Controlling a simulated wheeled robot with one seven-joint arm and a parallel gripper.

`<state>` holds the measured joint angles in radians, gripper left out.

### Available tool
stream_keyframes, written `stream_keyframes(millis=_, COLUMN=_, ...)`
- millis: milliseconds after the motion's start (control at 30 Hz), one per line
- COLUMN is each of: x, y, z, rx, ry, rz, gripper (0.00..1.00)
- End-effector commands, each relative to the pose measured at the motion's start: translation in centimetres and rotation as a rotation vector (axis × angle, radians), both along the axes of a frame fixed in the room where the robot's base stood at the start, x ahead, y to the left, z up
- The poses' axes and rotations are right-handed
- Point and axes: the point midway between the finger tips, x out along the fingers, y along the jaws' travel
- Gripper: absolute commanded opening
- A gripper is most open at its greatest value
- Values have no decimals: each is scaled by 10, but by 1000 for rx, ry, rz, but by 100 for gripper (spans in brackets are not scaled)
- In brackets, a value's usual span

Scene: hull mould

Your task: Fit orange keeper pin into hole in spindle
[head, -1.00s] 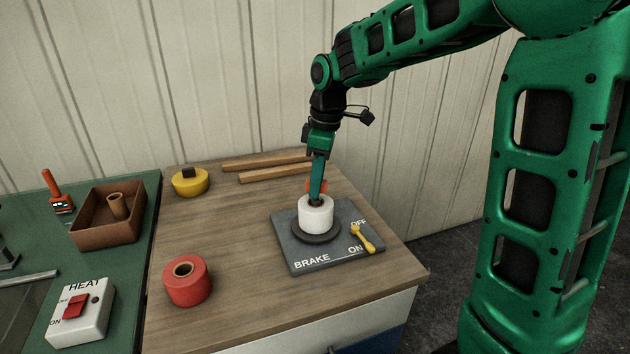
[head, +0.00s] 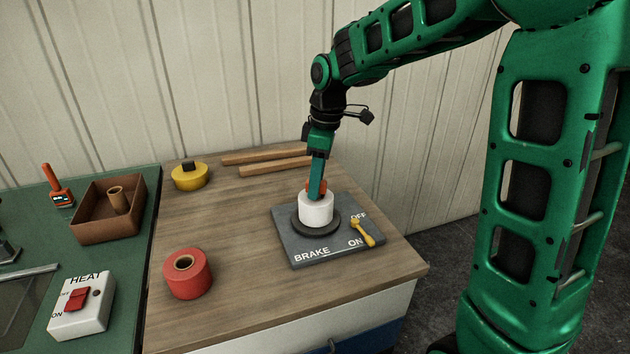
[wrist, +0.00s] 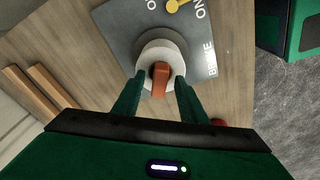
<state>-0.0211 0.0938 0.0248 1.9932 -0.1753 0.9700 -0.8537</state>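The orange keeper pin (head: 323,186) is at the top of the white roll (head: 316,210), which stands on the round dark base of the brake plate. In the wrist view the pin (wrist: 160,78) lies across the middle of the roll's top (wrist: 165,53). My gripper (wrist: 159,84) has one finger on each side of the pin, with a visible gap on both sides. In the head view my gripper (head: 316,194) points down at the roll and partly covers the pin. The spindle and its hole are hidden, so I cannot tell how deep the pin sits.
The grey brake plate (head: 290,245) carries a yellow lever (head: 366,236). A red roll (head: 188,282), a yellow tape roll (head: 189,177) and two wooden strips (head: 275,166) lie on the wooden top. A brown tray (head: 85,224) and heat switch box (head: 92,318) are left.

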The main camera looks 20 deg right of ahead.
Motion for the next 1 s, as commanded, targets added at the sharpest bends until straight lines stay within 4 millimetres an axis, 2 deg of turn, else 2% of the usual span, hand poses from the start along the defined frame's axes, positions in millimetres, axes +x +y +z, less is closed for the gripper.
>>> stream_keyframes(millis=167, x=0, y=-1, z=9, rx=0, ry=-2, rz=0, gripper=38)
stream_keyframes(millis=500, x=-2, y=-8, z=69, rx=0, ry=-4, rz=-2, gripper=38)
stream_keyframes(millis=700, x=-4, y=-10, z=96, rx=0, ry=-1, rz=-1, gripper=38)
stream_keyframes(millis=1000, x=-5, y=-12, z=107, rx=0, ry=1, rz=-1, gripper=38)
